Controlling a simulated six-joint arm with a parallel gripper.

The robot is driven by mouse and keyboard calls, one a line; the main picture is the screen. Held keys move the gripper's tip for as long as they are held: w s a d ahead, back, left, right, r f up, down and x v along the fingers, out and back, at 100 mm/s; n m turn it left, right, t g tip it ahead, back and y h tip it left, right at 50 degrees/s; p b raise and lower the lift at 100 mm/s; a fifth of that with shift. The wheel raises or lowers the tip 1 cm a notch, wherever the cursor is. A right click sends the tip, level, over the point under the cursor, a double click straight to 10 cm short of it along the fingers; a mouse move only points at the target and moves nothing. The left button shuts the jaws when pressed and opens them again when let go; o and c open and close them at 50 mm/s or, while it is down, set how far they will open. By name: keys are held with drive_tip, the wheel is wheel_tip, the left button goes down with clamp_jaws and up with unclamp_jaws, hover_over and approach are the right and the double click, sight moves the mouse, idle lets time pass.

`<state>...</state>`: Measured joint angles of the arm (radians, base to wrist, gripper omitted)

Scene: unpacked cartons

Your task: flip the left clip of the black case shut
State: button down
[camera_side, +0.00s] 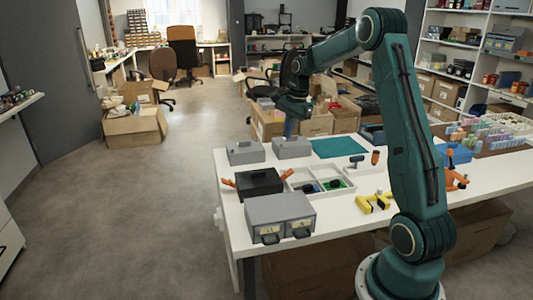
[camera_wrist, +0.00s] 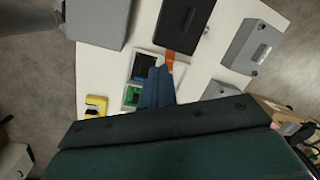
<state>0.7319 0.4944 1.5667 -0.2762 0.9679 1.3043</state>
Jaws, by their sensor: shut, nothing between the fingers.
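The black case (camera_side: 259,184) lies closed on the white table in the side view, and part of it shows in the wrist view (camera_wrist: 186,22). Its orange left clip (camera_side: 228,183) sticks out from the left side, swung away from the case. The orange right clip (camera_side: 287,175) also sticks out, on the side by the tray; it shows in the wrist view (camera_wrist: 169,57). The left clip is outside the wrist view. My gripper (camera_side: 288,129) is shut and empty, raised above the table behind the case; its blue fingers (camera_wrist: 158,87) show in the wrist view.
A large grey latched box (camera_side: 280,211) stands in front of the case. Two smaller grey boxes (camera_side: 245,152) (camera_side: 292,147) stand behind it. A white divided tray (camera_side: 347,190) is at its right, and a yellow clamp (camera_side: 374,203) lies farther right. The left clip's outer side faces the table's edge.

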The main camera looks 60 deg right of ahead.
sight(286, 175)
drive_tip(key=s+d+f+m, duration=0.1)
drive_tip(key=d+f+m, duration=0.2)
drive_tip(key=d+f, duration=0.3)
drive_tip(key=s+d+f+m+y, duration=0.1)
drive_tip(key=s+d+f+m, duration=0.1)
drive_tip(key=d+f, duration=0.4)
drive_tip(key=shift+d+m, duration=0.3)
drive_tip(key=shift+m, duration=0.4)
drive_tip(key=shift+f, duration=0.15)
drive_tip(key=x, duration=0.9)
drive_tip(key=shift+s+a+f, duration=0.1)
drive_tip(key=shift+s+f, duration=0.1)
drive_tip(key=shift+f, duration=0.05)
drive_tip(key=shift+w+a, duration=0.15)
drive_tip(key=shift+w, duration=0.1)
drive_tip(key=shift+w+a+r, duration=0.35)
drive_tip(key=shift+a+r, duration=0.05)
drive_tip(key=shift+r, duration=0.25)
drive_tip(key=shift+w+a+r, duration=0.35)
drive_tip(key=shift+a+r, duration=0.05)
drive_tip(key=shift+r, duration=0.3)
